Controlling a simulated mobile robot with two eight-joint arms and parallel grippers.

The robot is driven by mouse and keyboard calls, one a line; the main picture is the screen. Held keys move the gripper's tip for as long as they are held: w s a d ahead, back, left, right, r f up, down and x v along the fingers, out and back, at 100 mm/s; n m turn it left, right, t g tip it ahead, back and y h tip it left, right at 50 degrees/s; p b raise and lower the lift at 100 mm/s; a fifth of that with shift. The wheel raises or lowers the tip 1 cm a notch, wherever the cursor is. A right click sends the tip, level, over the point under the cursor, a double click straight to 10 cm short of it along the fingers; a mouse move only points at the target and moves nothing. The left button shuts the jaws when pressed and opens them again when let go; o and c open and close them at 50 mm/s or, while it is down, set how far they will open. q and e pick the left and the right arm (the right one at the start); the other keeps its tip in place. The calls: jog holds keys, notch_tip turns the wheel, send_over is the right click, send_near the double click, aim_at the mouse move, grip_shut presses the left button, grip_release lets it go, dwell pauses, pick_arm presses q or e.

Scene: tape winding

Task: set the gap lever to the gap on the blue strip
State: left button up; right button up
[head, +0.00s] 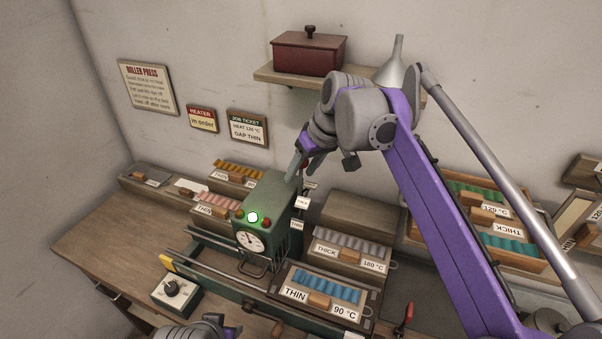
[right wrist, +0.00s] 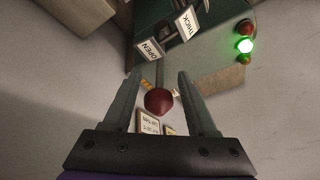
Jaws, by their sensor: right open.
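The gap lever shows in the right wrist view as a red ball knob (right wrist: 158,101) on a thin rod. It stands at the side of the green roller press (head: 267,208), by plates marked OPEN (right wrist: 150,49) and THICK (right wrist: 187,24). My right gripper (head: 298,167) is open above the press, with the knob between its fingers in the right wrist view; I see no grip on it. The blue strip (head: 330,287) lies in a tray (head: 359,319) in front, labelled THIN (head: 294,294) and 90 °C (head: 344,312). My left gripper's jaws are not visible.
A job ticket (head: 247,128) on the wall reads heat 120 °C, gap thin. The press's lamp (head: 253,217) glows green. Trays of other strips stand behind and right. A shelf (head: 268,76) holds a red box (head: 309,54) and a funnel (head: 392,68).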

jog(key=shift+a+f, duration=0.15)
jog(key=shift+f, duration=0.2)
jog(key=shift+w, duration=0.1)
jog(key=shift+c, duration=0.3)
grip_shut()
dwell(0.9)
